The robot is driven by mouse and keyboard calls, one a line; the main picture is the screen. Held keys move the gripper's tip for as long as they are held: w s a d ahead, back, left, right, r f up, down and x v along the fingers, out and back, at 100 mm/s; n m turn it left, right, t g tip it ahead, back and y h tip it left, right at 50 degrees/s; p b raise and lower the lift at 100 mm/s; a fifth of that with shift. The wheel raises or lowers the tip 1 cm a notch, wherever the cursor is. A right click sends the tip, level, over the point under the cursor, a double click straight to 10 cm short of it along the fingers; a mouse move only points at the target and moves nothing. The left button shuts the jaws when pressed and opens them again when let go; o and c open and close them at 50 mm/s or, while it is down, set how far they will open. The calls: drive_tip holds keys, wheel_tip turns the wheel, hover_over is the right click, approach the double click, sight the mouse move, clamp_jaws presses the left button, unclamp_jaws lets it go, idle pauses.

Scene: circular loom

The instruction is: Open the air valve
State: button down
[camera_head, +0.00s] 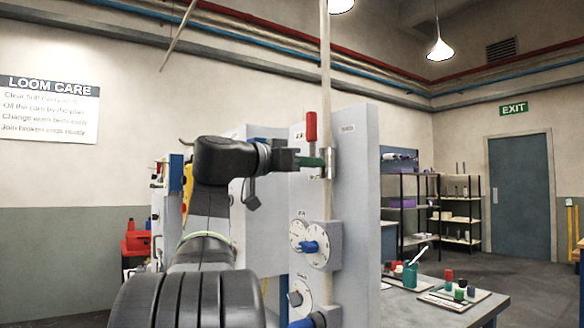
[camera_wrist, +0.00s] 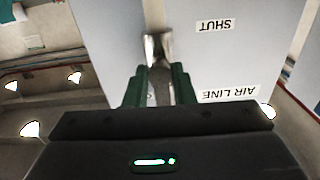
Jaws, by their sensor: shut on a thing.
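The air valve (camera_head: 328,162) is a silver metal body on a pale vertical pipe, in front of a grey cabinet. Its red handle (camera_head: 311,126) stands upright, roughly parallel to the pipe, just above my fingertips. My gripper (camera_head: 312,162) reaches in from the left with green fingers, level with the valve body. In the wrist view, my gripper (camera_wrist: 158,88) has its green fingers on both sides of a grey metal part, with the silver valve body (camera_wrist: 157,48) beyond. The red handle does not show there, and the exact contact is partly hidden.
The wrist view shows upside-down labels reading SHUT (camera_wrist: 217,26) and AIR LINE (camera_wrist: 228,93). Below the valve are white dials with a blue knob (camera_head: 309,247) on the cabinet (camera_head: 362,200). A table (camera_head: 400,308) with small items stands at the right.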

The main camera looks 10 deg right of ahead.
drive_tip(key=c, duration=1.2)
unclamp_jaws()
drive_tip(key=b+v, duration=0.1)
drive_tip(key=v, duration=0.6)
